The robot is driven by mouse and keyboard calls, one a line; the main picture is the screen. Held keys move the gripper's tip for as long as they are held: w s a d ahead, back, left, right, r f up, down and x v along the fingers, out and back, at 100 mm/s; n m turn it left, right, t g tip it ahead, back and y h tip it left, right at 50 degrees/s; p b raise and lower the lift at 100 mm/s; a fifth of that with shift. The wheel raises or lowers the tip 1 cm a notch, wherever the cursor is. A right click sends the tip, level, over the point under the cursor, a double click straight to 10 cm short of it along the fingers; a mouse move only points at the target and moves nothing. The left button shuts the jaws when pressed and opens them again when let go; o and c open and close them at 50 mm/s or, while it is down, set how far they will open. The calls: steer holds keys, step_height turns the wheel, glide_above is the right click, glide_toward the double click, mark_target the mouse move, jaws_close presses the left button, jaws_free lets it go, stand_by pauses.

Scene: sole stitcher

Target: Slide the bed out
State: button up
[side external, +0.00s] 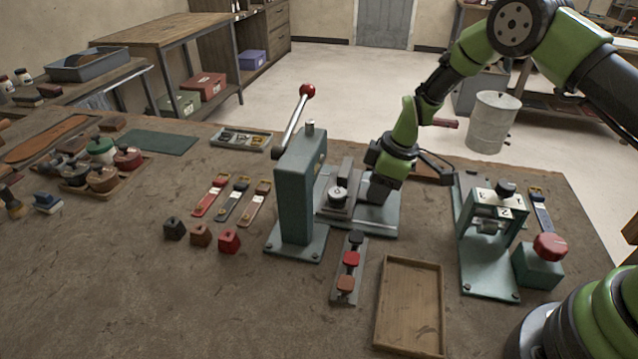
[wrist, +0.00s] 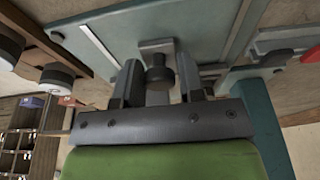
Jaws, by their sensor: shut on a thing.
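The stitcher (side external: 294,200) is a teal upright post on a base plate, with a lever topped by a red knob. The bed (side external: 372,229) is a flat grey-green plate to the right of the post, carrying a grey block with a round dark part. My gripper (side external: 376,192) points down over the bed's right side. In the wrist view my gripper (wrist: 159,80) has its two fingers on either side of a dark round knob (wrist: 159,70) on a grey bracket, and is shut on it. In the side view my gripper hides this knob.
A second teal device (side external: 490,240) with a red button box (side external: 540,262) stands to the right. Straps (side external: 233,202) and small blocks (side external: 201,235) lie left.

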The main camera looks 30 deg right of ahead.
mark_target(389, 201)
steer(key=shift+s+d, duration=1)
steer(key=shift+d, duration=0.1)
steer(key=shift+s, duration=0.1)
steer(key=shift+d, duration=0.1)
